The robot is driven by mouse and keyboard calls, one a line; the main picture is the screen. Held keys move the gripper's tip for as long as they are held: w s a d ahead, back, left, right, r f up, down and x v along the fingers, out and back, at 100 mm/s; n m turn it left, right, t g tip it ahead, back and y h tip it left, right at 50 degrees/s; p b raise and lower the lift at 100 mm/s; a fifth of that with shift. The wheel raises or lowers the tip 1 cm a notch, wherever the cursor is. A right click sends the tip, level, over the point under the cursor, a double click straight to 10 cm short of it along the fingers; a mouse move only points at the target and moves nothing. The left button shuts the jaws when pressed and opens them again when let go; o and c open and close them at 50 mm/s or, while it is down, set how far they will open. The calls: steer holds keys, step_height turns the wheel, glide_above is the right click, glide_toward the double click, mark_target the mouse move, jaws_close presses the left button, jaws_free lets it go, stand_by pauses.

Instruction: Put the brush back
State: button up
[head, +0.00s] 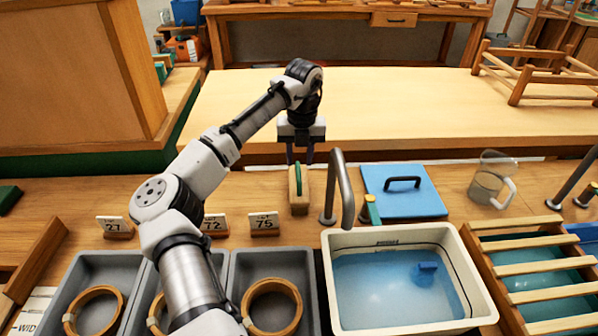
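My gripper (300,158) points straight down behind the basin's back edge, with its two dark fingers apart. A pale wooden block with a green upright strip (299,187) stands on the wooden counter just below the fingertips. It may be the brush or its holder; I cannot tell which. The fingertips are close to its top, and I cannot tell whether they touch it. Nothing shows between the fingers. A small blue block (427,271) lies in the water of the white basin (337,240); its kind is unclear.
A curved metal tap (343,185) stands right beside the wooden block. A blue lid with a dark handle (402,190) and a clear jug (489,183) are farther right. Grey trays with wooden rings (272,303) and number cards (265,223) lie at front left.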

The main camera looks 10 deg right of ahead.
step_height(320, 180, up, 6)
steer(key=shift+d+r+b, duration=0.15)
steer(key=shift+r+b, duration=0.1)
steer(key=shift+b, duration=0.05)
